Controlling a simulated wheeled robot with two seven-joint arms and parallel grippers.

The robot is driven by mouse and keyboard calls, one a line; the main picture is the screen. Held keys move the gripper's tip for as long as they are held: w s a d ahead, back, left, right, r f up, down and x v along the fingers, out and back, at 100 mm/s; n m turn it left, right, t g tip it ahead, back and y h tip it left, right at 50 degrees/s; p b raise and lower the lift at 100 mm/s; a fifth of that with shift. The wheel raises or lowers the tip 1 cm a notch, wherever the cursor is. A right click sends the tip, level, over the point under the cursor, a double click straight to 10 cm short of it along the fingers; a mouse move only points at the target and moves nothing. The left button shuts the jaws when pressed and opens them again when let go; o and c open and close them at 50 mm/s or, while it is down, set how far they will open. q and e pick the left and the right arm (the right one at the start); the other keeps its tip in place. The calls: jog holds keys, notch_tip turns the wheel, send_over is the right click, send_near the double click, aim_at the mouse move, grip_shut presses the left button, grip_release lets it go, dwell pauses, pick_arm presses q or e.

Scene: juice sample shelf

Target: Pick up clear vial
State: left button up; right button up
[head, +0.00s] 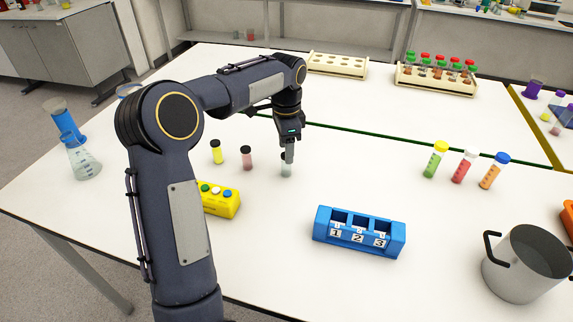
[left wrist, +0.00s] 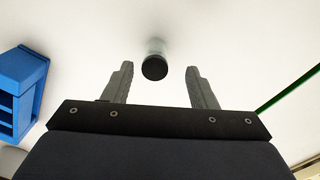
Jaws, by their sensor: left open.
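The clear vial (head: 286,170) stands upright on the white table, below my left gripper (head: 288,143). In the left wrist view the vial's dark cap (left wrist: 154,68) shows from above, with its pale body behind it. The cap lies between the lines of the two fingers, just past their tips. My left gripper (left wrist: 159,69) is open and empty, pointing down. In the head view the fingers hide the top of the vial. My right gripper is not in view.
A blue numbered rack (head: 359,237) and a yellow button box (head: 222,203) are nearer. Capped tubes (head: 461,168) and a metal pot (head: 526,264) are right.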

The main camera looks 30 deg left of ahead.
pick_arm(q)
jog(key=f, duration=0.5)
jog(key=shift+s+d+f, duration=0.2)
jog(key=c, duration=1.1)
jog(key=shift+o, duration=0.2)
jog(key=shift+r, duration=0.2)
